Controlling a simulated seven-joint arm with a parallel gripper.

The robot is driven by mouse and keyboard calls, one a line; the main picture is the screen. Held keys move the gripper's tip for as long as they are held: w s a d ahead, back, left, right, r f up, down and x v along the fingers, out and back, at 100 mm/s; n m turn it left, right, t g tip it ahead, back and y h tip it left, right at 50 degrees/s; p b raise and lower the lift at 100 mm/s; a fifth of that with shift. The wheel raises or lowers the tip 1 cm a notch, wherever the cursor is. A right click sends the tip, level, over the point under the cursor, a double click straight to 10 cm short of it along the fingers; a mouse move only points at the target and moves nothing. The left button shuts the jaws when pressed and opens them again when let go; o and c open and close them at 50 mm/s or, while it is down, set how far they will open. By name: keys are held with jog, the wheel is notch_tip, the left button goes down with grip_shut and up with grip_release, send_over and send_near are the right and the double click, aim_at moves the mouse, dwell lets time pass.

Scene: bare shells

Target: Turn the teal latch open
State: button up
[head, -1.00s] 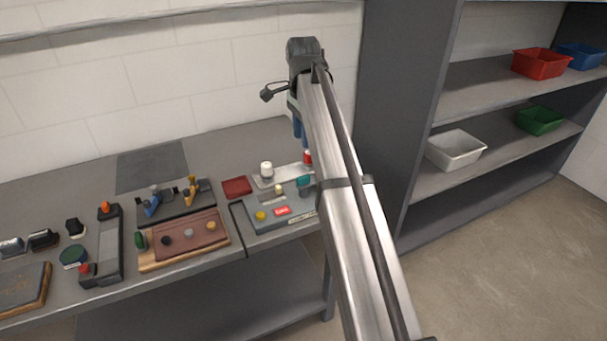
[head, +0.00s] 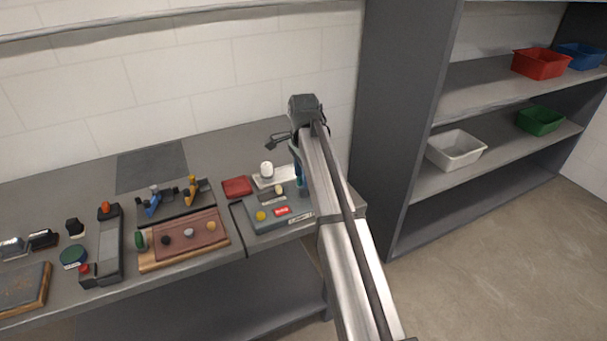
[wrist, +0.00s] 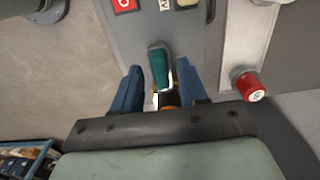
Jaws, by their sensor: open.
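The teal latch (wrist: 159,66) shows in the wrist view as a short rounded handle on a grey panel (wrist: 187,20), pointing up the picture. My gripper (wrist: 160,72) has its two blue fingers spread, one on each side of the latch, with small gaps visible. I cannot tell how low the fingertips sit against it. In the head view my gripper (head: 299,174) is lowered over the right part of the grey panel (head: 254,226), and my arm hides most of the latch there.
A red-capped knob (wrist: 249,87) stands close right of the fingers in the wrist view. A wooden board (head: 185,262) with knobs lies left.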

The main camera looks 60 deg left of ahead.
jog(key=shift+f, duration=0.15)
grip_shut()
dwell(0.4)
